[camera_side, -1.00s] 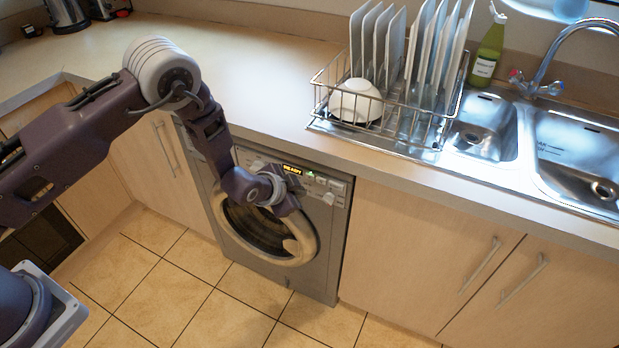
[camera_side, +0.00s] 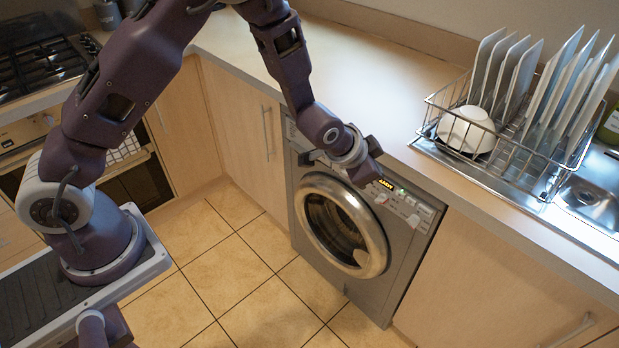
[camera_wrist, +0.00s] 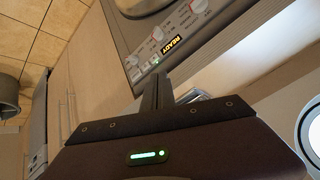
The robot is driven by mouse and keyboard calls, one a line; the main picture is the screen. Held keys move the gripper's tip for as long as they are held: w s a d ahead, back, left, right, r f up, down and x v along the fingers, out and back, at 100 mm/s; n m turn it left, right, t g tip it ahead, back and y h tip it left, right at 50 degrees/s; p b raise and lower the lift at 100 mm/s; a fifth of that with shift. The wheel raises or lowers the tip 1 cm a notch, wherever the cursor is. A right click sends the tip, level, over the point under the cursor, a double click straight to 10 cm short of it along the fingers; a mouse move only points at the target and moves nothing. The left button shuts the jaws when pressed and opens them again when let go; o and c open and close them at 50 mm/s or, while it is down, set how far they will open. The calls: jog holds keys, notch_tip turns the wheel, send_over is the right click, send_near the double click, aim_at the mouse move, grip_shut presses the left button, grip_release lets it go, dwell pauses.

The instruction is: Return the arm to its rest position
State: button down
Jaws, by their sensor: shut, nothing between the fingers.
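My arm reaches down from the top of the side view, bent at the elbow. My gripper (camera_side: 368,162) hangs in front of the upper part of the washing machine (camera_side: 390,262), near the control panel. Its fingers are hard to make out there. In the wrist view my gripper (camera_wrist: 157,78) shows two dark fingers pressed together with nothing between them, close to the control panel (camera_wrist: 180,35) in the picture. I cannot tell whether they touch the panel. The round washing machine door (camera_side: 377,237) appears shut.
The worktop (camera_side: 370,75) runs above the machine. A dish rack (camera_side: 432,125) with several plates and a white bowl (camera_side: 467,130) stands at right, beside the sink (camera_side: 590,195). A hob (camera_side: 40,65) is at far left. The tiled floor (camera_side: 240,270) is clear.

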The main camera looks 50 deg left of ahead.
jog(key=s+a+r+n+g, duration=0.1)
jog(key=s+a+r+n, duration=0.15)
jog(key=s+r, duration=0.5)
jog(key=s+a+r+n, duration=0.1)
jog(key=s+a+r, duration=0.25)
jog(key=r, duration=0.75)
jog(key=s+a+r+n, duration=0.1)
jog(key=s+a+r, duration=0.1)
jog(key=s, duration=0.9)
jog(key=s+a+r+n+g, duration=0.1)
jog(key=s+a+r, duration=0.1)
jog(key=s, duration=1)
jog(key=shift+y, duration=0.3)
